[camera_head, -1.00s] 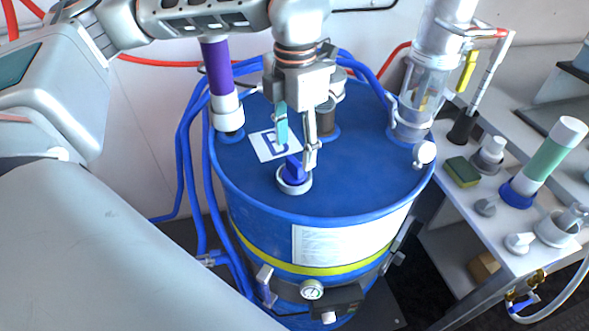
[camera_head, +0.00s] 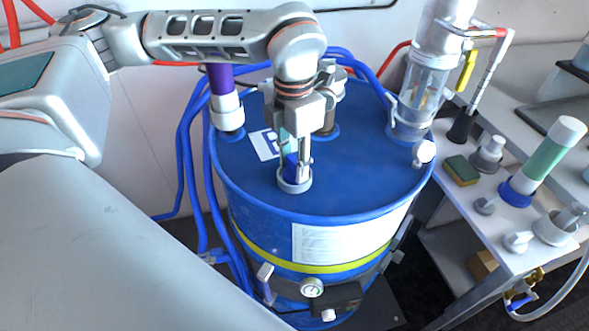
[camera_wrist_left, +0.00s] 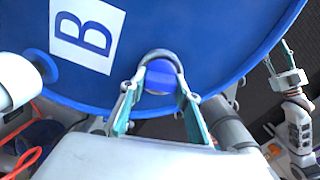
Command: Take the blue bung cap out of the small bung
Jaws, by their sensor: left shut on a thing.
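The blue bung cap (camera_head: 290,166) sits in the small bung, a pale grey ring (camera_head: 295,186) near the front of the blue drum's lid (camera_head: 350,170). My left gripper (camera_head: 296,165) points down over the ring and is shut on the cap's raised grip. In the left wrist view the cap (camera_wrist_left: 161,77) lies between the two fingertips of the left gripper (camera_wrist_left: 160,88), with the ring (camera_wrist_left: 160,54) around its far side. How deep the cap sits in the ring is partly hidden by the fingers.
A purple-topped pipe (camera_head: 220,85) stands at the lid's left and a clear cylinder (camera_head: 424,85) at its right. A brown fitting (camera_head: 328,115) is behind the gripper. A bench (camera_head: 480,225) at right holds a sponge (camera_head: 461,170) and a green tube (camera_head: 548,160).

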